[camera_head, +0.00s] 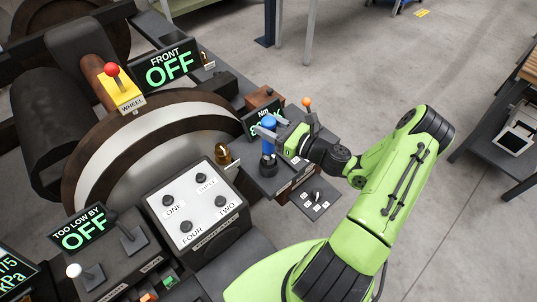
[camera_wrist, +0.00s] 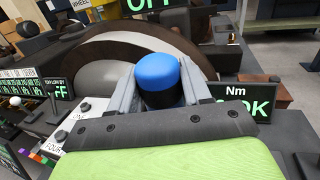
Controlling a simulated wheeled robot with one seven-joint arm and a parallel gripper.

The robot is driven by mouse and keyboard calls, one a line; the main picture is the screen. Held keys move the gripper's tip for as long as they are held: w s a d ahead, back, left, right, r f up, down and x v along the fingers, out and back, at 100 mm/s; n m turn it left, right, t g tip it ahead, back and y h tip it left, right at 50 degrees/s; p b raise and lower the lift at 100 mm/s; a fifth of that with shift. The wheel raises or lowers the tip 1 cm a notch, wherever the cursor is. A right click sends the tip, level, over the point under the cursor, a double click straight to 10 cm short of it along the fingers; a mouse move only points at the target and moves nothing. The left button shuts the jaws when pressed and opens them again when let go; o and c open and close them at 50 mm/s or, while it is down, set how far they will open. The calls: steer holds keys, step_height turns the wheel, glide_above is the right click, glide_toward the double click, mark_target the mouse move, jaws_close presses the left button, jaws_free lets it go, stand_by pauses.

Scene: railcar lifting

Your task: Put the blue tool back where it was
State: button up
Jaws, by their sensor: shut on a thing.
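My gripper (camera_head: 270,131) is shut on the blue tool from the right. In the wrist view the rounded blue top of the tool (camera_wrist: 158,72) shows between the two grey fingers of my gripper (camera_wrist: 160,90). The tool's lower end is hidden in the wrist view.
A "Nm" display reading OK (camera_wrist: 240,101) stands right beside the tool. An orange-knobbed lever (camera_head: 307,103) is close behind my gripper. A box with buttons ONE to FOUR (camera_head: 197,208) and an amber lamp (camera_head: 222,153) lie left.

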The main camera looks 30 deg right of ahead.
steer(key=shift+f+b, duration=0.75)
steer(key=shift+f, duration=2.15)
steer(key=o, duration=1.3)
steer(key=shift+c, duration=0.2)
steer(key=p+v, duration=0.1)
steer(key=v, duration=1.1)
steer(key=s+a+r+n+g+h, duration=0.15)
steer(key=a+r+n+g, duration=0.35)
steer(key=a+n+g, duration=0.95)
steer(key=s+r+n+t+h, duration=0.4)
steer(key=s+r+n+h, duration=0.4)
steer(key=s+r+n, duration=0.5)
step_height(320, 180, up, 3)
steer(key=shift+s+a+f+n, duration=0.1)
steer(key=shift+s+a+n, duration=0.2)
steer(key=shift+n, duration=0.85)
